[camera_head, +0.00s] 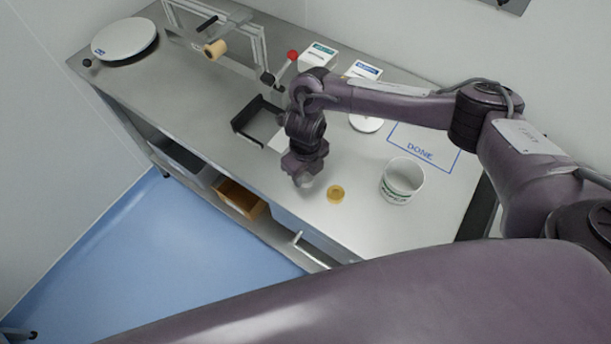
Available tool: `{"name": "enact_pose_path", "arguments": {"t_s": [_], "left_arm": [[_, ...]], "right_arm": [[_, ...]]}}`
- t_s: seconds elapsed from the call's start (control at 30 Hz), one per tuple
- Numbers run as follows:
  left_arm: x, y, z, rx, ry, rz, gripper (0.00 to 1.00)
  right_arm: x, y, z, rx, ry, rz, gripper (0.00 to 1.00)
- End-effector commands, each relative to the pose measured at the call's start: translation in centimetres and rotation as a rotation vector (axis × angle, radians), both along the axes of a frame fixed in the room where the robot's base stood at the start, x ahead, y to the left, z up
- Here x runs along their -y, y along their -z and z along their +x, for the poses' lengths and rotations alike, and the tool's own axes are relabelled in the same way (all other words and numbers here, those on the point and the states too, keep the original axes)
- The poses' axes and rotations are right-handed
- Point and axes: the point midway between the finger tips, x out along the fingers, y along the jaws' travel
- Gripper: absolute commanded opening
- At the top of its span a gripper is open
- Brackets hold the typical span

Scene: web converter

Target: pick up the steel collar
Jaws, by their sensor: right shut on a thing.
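My right arm reaches in from the right, and its gripper (304,181) points down over the front part of the steel bench. It is shut on a small grey piece at its fingertips, which I take for the steel collar; the fingers and wrist hide most of it. I cannot tell whether the piece touches the bench top. A brass-coloured ring (335,193) lies on the bench just right of the gripper. My left gripper is not in view.
A white tub (401,180) stands right of the ring. Behind it is a blue "DONE" outline (424,148). White boxes (318,57) stand at the back. A frame with a red-knobbed lever (291,57) and a round white plate (124,38) are farther left. Bins (240,197) sit below.

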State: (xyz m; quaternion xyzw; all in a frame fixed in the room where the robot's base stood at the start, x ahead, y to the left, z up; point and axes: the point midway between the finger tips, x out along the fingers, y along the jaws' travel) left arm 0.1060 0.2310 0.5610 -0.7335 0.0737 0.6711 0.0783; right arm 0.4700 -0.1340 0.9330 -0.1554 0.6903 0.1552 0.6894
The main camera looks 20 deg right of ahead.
Motion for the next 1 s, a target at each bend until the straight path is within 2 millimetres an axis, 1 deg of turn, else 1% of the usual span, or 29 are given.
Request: {"name": "enact_pose_path", "arguments": {"t_s": [0.03, 0.1, 0.37, 0.47, 0.57, 0.63, 0.67, 0.7, 0.8, 1.0], "left_arm": [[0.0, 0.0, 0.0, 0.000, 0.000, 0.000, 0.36], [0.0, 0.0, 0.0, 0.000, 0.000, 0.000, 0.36], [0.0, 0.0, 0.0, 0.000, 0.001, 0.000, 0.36], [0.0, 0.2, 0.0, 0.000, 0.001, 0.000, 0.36], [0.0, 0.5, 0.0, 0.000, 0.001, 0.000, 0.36], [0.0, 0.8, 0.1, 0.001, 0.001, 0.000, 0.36], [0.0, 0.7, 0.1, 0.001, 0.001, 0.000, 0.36], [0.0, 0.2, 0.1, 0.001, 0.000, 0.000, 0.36], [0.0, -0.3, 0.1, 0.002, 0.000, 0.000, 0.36], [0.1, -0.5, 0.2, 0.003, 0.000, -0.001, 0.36]], "right_arm": [[0.0, 0.0, 0.0, 0.000, 0.000, 0.000, 0.16], [0.0, -0.1, 0.1, 0.001, 0.000, 0.000, 0.09], [0.0, -0.2, 0.1, 0.002, 0.000, 0.001, 0.09], [0.0, -0.7, 0.1, 0.002, -0.001, 0.002, 0.09], [-0.1, -1.7, 0.2, 0.004, -0.001, 0.003, 0.09], [-0.1, -2.8, 0.2, 0.007, -0.002, 0.002, 0.09], [0.0, -3.6, 0.3, 0.009, -0.003, 0.001, 0.09], [0.0, -4.8, 0.4, 0.011, -0.004, 0.001, 0.09], [0.0, -7.6, 0.4, 0.013, -0.005, -0.001, 0.09], [0.0, -12.8, 0.3, 0.010, -0.003, -0.001, 0.09]]}}
